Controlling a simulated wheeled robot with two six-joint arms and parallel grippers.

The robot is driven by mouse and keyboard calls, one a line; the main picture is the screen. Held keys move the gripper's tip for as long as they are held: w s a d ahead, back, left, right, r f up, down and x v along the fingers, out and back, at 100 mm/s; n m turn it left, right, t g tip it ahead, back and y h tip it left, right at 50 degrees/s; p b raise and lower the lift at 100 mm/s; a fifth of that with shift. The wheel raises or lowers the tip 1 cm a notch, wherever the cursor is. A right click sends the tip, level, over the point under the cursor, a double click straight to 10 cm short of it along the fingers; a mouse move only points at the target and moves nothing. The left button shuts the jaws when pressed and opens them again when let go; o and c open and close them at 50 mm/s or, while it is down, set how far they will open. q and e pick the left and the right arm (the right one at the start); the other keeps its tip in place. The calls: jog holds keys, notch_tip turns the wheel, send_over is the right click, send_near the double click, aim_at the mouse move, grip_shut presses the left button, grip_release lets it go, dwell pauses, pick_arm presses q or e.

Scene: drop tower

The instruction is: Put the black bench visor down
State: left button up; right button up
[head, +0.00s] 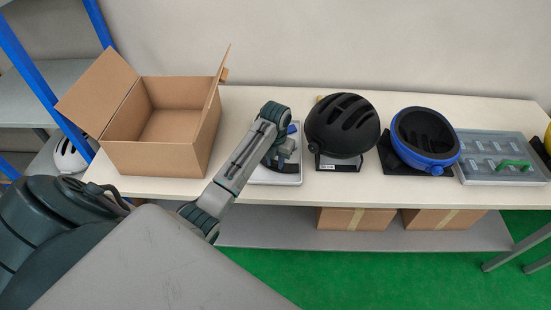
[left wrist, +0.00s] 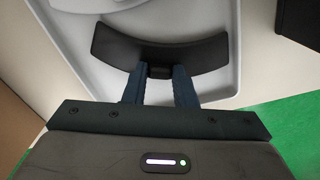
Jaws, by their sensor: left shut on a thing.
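The black bench visor (left wrist: 160,52) is a curved dark strip with a small tab at its middle, seen in the left wrist view. My left gripper (left wrist: 160,75) is shut on that tab. The visor is over a pale grey tray (left wrist: 80,62); I cannot tell whether it touches the tray's floor. In the head view my left gripper (head: 284,150) is over the tray (head: 275,179) on the bench, and the arm and gripper hide most of the visor there. My right gripper is not in view.
An open cardboard box (head: 155,158) stands left on the bench (head: 240,110). Right of the tray are a black helmet (head: 342,125) on a stand, a blue-rimmed helmet (head: 425,140) upside down on a dark mat, and a clear-lidded case (head: 500,157) with a green handle.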

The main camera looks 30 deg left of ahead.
aim_at(276, 163)
pick_arm(q)
jog(key=shift+f, duration=0.1)
jog(key=o, duration=0.4)
jog(key=shift+f, duration=0.1)
jog(key=o, duration=0.4)
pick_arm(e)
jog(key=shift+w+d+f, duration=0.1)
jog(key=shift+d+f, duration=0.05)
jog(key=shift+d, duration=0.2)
pick_arm(q)
jog(key=shift+r, duration=0.35)
notch_tip(276, 163, up, 5)
jog(key=shift+w+f+b, duration=0.1)
jog(key=shift+b, duration=0.3)
jog(key=shift+r+p, duration=3)
jog(key=shift+r, duration=0.5)
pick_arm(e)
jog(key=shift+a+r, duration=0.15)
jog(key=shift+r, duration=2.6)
